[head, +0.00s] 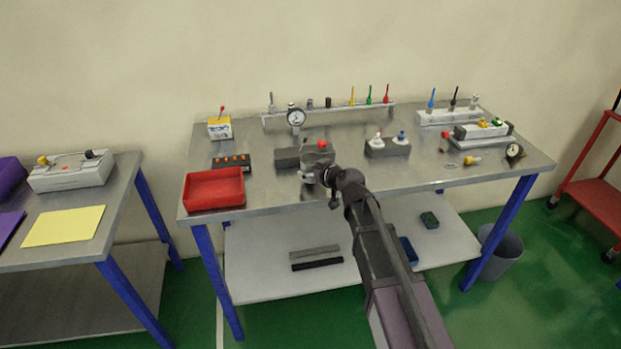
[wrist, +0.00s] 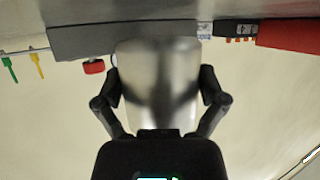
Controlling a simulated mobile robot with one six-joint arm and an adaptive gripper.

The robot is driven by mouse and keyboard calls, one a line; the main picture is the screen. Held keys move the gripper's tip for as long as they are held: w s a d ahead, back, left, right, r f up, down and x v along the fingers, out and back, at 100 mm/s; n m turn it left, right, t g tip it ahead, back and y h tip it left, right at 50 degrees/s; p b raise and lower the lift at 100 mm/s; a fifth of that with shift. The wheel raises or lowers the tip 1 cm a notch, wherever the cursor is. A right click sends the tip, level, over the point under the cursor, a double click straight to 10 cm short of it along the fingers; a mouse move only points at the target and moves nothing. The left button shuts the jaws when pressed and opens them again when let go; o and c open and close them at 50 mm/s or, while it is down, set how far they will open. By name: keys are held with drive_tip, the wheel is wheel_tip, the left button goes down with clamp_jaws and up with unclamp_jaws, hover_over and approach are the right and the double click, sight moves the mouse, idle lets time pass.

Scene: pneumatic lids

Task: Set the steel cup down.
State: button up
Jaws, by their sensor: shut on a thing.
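The steel cup (wrist: 158,90) is a plain, shiny metal cup that fills the middle of the wrist view. My gripper (wrist: 160,78) has one finger on each side of it and is shut on it. In the head view, my gripper (head: 321,173) is over the front middle of the steel table (head: 283,192), and the cup (head: 314,158) shows as a small grey shape at its end, mostly hidden. I cannot tell whether the cup's base touches the table.
A red tray (head: 214,189) and a black box with orange buttons (head: 232,162) lie to the left. A grey block (head: 287,158) and a dial gauge (head: 296,118) are close to the cup. Another grey block (head: 388,148) with fittings is to the right. Bare table lies along the front.

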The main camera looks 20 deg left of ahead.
drive_tip(key=shift+f+b, duration=0.45)
drive_tip(key=shift+f, duration=0.35)
drive_tip(key=shift+f, duration=0.2)
drive_tip(key=o, duration=0.8)
drive_tip(key=shift+r, duration=0.1)
drive_tip(key=shift+r, duration=0.15)
drive_tip(key=shift+s+d+r, duration=0.1)
drive_tip(key=p+v, duration=0.4)
drive_tip(key=v, duration=0.7)
drive_tip(key=shift+s+d+p, duration=0.2)
drive_tip(key=shift+d+p, duration=0.1)
